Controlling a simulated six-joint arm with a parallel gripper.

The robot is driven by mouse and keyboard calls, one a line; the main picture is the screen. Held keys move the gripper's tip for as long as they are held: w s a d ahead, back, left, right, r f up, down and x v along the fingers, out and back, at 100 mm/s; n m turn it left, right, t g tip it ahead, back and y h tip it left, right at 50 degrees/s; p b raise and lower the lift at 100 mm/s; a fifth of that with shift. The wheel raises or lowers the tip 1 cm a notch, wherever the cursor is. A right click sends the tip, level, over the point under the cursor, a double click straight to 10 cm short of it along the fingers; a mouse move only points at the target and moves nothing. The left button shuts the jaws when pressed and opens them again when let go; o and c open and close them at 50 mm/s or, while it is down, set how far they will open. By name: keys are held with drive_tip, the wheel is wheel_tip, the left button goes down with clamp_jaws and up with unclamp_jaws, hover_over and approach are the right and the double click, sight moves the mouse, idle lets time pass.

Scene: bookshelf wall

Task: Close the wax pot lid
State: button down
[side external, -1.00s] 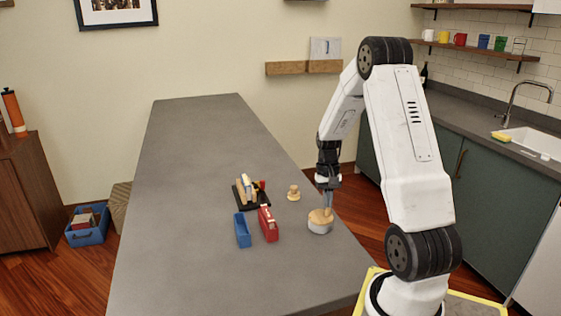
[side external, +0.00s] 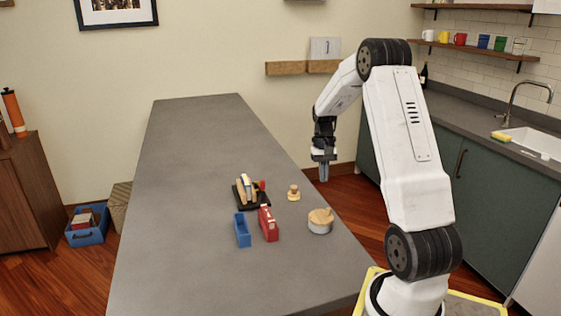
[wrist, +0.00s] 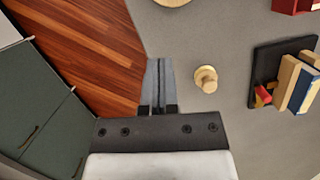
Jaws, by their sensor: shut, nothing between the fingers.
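The wax pot (side external: 319,228) is a short pale round pot near the right edge of the grey table. Its light wooden lid (side external: 318,216) lies over the top and looks down flat on it. Whether it is fully seated is too small to tell. The wrist view shows only a sliver of the wooden lid (wrist: 172,2) at the top edge. My gripper (side external: 323,180) is shut and empty, raised above and behind the pot, clear of it. Its fingers also show together in the wrist view (wrist: 158,65).
A small wooden-handled stamp (side external: 293,193) stands behind the pot, beside my fingers in the wrist view (wrist: 205,78). To the left are a black holder (side external: 240,199) with upright blocks, a red box (side external: 268,224) and a blue box (side external: 242,231). The table's far end is clear.

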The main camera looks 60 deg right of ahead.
drive_tip(key=shift+v, duration=2.05)
drive_tip(key=w+a+f+n+t+h, duration=0.1)
drive_tip(key=w+a+n, duration=0.2)
drive_tip(key=a, duration=0.7)
drive_tip(key=w+a+f+n+t+h, duration=0.1)
drive_tip(key=w+a+f+n, duration=0.15)
drive_tip(key=a, duration=0.65)
drive_tip(key=s+a+f+n+t, duration=0.1)
drive_tip(key=s+a+n, duration=0.1)
drive_tip(key=a, duration=0.6)
drive_tip(key=s+a+f+n+t, duration=0.1)
drive_tip(key=s+a+n, duration=0.2)
drive_tip(key=a, duration=0.5)
drive_tip(key=shift+s+a+n, duration=0.2)
drive_tip(key=shift+s+n, duration=0.15)
drive_tip(key=shift+s, duration=0.05)
drive_tip(key=shift+f, duration=0.15)
